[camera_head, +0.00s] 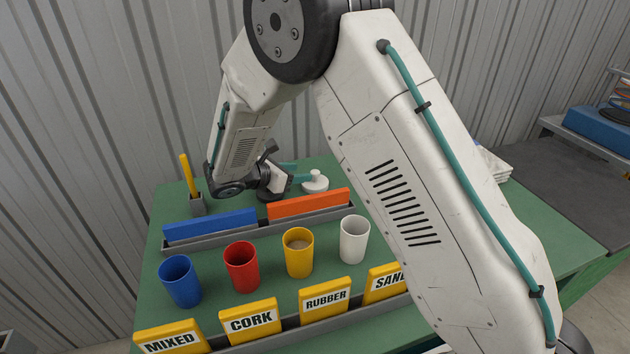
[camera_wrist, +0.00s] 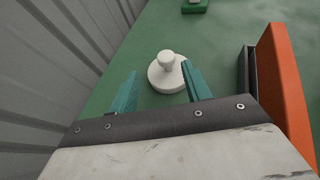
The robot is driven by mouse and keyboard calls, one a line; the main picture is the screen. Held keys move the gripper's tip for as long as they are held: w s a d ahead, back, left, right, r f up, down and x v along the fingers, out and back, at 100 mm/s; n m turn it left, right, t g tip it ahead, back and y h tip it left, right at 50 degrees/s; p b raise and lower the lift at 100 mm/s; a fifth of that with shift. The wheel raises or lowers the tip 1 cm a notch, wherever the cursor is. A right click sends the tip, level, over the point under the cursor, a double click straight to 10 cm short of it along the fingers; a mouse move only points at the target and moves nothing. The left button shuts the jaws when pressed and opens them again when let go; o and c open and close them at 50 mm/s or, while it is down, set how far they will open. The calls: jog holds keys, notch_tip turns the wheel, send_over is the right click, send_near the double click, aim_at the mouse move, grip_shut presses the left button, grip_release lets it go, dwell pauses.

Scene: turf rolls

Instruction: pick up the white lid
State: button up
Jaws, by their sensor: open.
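The white lid (camera_wrist: 166,78) is a round disc with a raised knob, lying on the green table (camera_wrist: 218,48). In the wrist view it sits just beyond and between my teal fingers, nearer the right one. My gripper (camera_wrist: 158,83) is open with nothing between its fingers. In the head view the lid (camera_head: 315,182) is at the back of the table, close to the fingertips of my gripper (camera_head: 301,175). I cannot tell whether a finger touches it.
An orange panel (camera_head: 308,203) and a blue panel (camera_head: 210,226) stand in a grey rack in front of the lid. Blue, red, yellow and white cups stand nearer, behind yellow labelled signs. A yellow stick (camera_head: 188,174) stands at left. A corrugated wall (camera_head: 110,100) rises behind the table.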

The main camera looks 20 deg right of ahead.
aim_at(313, 172)
jog(key=x, duration=0.4)
jog(key=s+x, duration=0.1)
jog(key=x, duration=0.1)
jog(key=shift+w+d+f, duration=0.1)
jog(key=shift+w+d, duration=0.05)
jog(key=shift+d, duration=0.3)
grip_shut()
